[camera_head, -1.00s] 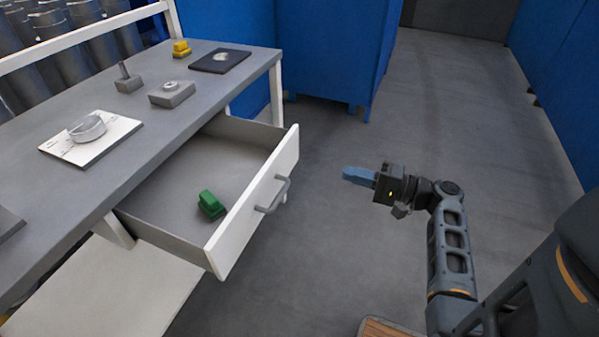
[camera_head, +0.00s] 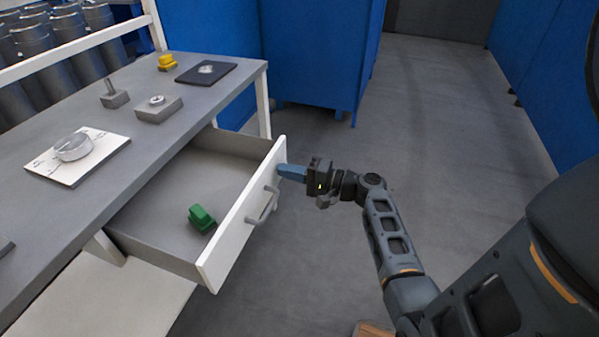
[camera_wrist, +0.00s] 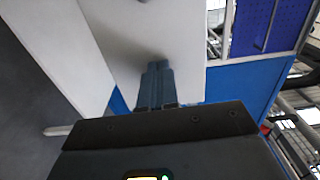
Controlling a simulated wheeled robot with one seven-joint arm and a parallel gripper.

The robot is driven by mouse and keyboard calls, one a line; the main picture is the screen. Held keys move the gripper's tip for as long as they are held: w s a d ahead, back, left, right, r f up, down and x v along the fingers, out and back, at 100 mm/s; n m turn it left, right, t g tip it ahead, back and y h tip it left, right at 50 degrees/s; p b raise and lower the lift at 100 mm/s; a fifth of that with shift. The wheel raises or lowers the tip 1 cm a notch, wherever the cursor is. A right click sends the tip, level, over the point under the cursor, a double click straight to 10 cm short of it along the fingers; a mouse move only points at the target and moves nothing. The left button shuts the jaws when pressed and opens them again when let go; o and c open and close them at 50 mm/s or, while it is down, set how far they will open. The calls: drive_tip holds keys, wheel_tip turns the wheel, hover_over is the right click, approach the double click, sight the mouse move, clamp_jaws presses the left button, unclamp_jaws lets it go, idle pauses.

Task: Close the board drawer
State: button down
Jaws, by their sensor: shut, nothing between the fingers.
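The board drawer (camera_head: 232,232) stands pulled out from under the grey bench. Its front is white with a grey bar handle (camera_head: 262,206). A green block-like object (camera_head: 201,217) lies inside on the drawer floor. My gripper (camera_head: 281,171) is shut and empty, its blue fingers pointing left at the far end of the drawer front, beyond the handle. The fingertips are at or very close to the front; contact cannot be told. In the wrist view the shut fingers (camera_wrist: 156,80) point at a pale panel (camera_wrist: 145,35).
The bench top (camera_head: 110,150) holds a white plate with a round metal part (camera_head: 73,147), two grey blocks, a yellow object (camera_head: 167,62) and a dark plate (camera_head: 197,75). Blue panels (camera_head: 310,60) stand behind.

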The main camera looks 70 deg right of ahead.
drive_tip(key=shift+w, duration=0.1)
idle(0.3)
drive_tip(key=b, duration=0.9)
hover_over(216, 168)
drive_tip(key=s, duration=0.1)
drive_tip(key=shift+d+f, duration=0.1)
drive_tip(key=shift+w+r, duration=0.3)
drive_tip(key=shift+w, duration=0.2)
